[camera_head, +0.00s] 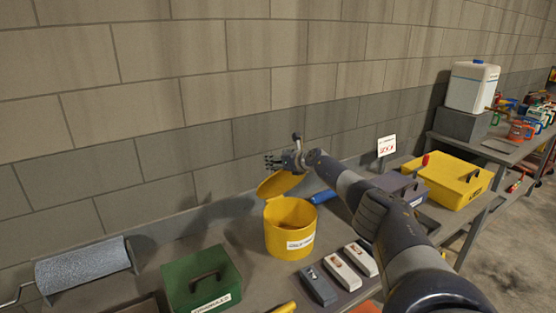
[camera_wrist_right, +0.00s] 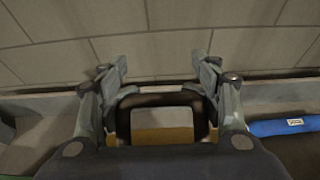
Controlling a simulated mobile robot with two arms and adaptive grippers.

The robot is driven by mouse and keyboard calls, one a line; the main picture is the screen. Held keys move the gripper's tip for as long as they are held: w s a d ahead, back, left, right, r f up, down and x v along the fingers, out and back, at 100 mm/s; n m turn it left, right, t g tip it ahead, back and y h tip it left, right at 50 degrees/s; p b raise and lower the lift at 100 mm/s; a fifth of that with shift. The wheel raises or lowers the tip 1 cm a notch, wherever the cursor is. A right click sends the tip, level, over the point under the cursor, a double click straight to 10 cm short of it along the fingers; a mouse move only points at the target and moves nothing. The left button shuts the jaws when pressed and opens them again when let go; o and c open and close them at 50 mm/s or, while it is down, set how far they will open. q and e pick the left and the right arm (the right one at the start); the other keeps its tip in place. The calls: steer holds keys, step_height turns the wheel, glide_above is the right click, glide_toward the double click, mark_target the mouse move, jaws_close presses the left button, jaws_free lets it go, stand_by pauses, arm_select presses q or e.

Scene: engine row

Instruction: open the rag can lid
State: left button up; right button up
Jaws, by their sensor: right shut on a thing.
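The rag can is a yellow round can (camera_head: 291,240) with a white label, upright on the grey bench. Its yellow lid (camera_head: 279,184) stands tilted up at the back of the rim, and the can's mouth shows open. My right gripper (camera_head: 281,161) is above and behind the lid, its arm reaching in from the right. In the wrist view, the right gripper's fingers (camera_wrist_right: 160,72) stand on both sides of a dark handle loop (camera_wrist_right: 160,98), with yellow showing below it. The gripper is shut on this handle; the exact finger contact is hard to see. My left gripper is not in view.
A green box (camera_head: 203,287) with a black handle stands front left of the can. Several small switch blocks (camera_head: 342,272) lie to its right. A blue object (camera_head: 322,197) lies behind it. A yellow toolbox (camera_head: 462,184) stands farther right. The block wall is close behind.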

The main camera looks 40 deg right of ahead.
steer(key=shift+w+d+f, duration=0.1)
steer(key=shift+w, duration=0.1)
stand_by(0.8)
steer(key=o, duration=1.5)
steer(key=shift+d, duration=0.1)
steer(key=shift+s+r, duration=0.55)
steer(key=shift+s, duration=0.15)
steer(key=shift+s+a, duration=0.3)
steer(key=shift+s, duration=0.35)
steer(key=shift+v, duration=4.5)
steer(key=shift+w+r, duration=0.1)
steer(key=shift+w, duration=0.05)
